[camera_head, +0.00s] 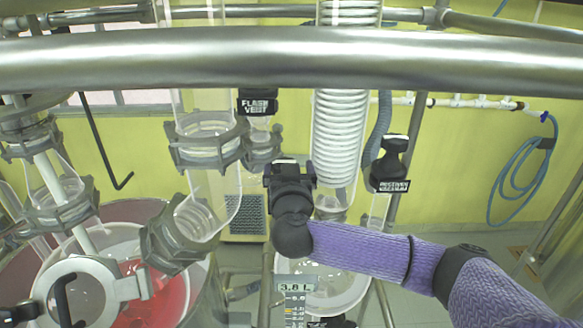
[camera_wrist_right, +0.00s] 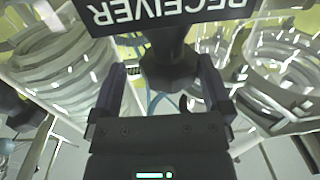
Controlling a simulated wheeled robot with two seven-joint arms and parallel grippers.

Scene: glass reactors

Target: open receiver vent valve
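A black valve handle (camera_wrist_right: 170,62) with a black plate lettered RECEIVER (camera_wrist_right: 165,12), upside down, fills the upper middle of the right wrist view. My right gripper (camera_wrist_right: 163,88) has its two fingers apart, one on each side of the handle. No firm contact shows. In the head view my right gripper (camera_head: 291,172) is in the middle, at the end of my purple arm, and covers what is behind it. Another black handle (camera_head: 393,160) with a small label I cannot read clearly is to its right. My left gripper is not in view.
A FLASH VENT handle (camera_head: 258,103) is just up and left of my right gripper. A coiled glass condenser (camera_head: 340,135) stands close to its right. A thick metal rail (camera_head: 290,57) crosses the top. A reactor with red liquid (camera_head: 150,300) is at lower left.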

